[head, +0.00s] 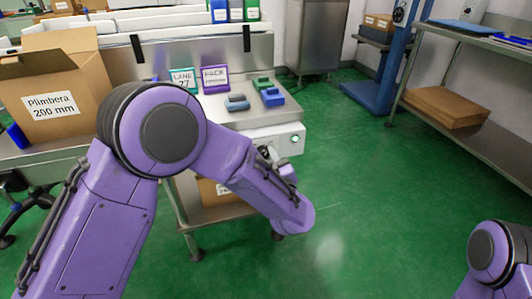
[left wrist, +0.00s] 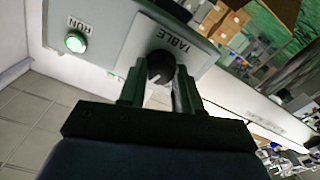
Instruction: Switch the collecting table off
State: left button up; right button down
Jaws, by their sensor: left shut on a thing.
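The collecting table (head: 205,115) is a steel top with a white control box (head: 285,133) at its front right. In the left wrist view, a black round knob (left wrist: 160,66) sits on a light plate marked TABLE (left wrist: 176,40). A green lamp (left wrist: 75,42) marked RUN glows beside it; it also shows lit in the head view (head: 295,139). My left gripper (left wrist: 158,80) is shut on the knob, one finger on each side. The knob's pointer direction is hard to read. In the head view my forearm partly hides the knob. My right gripper is out of view.
Small blue and green blocks (head: 271,97) and two signs (head: 215,79) are on the table. A cardboard box (head: 60,85) stands at the left. A steel shelf (head: 490,45) is at the right. Green floor (head: 370,200) is clear between.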

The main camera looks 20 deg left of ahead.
pick_arm(q)
jog(key=n+p, duration=0.1)
jog(key=n, duration=0.1)
jog(key=shift+n, duration=0.4)
jog(key=n, duration=0.3)
jog(key=shift+n+p, duration=0.3)
jog(key=shift+p, duration=0.1)
jog(key=n, duration=0.3)
jog(key=shift+f, duration=0.15)
jog(key=shift+n, duration=1.7)
jog(key=o, duration=1)
jog(key=shift+o, duration=0.2)
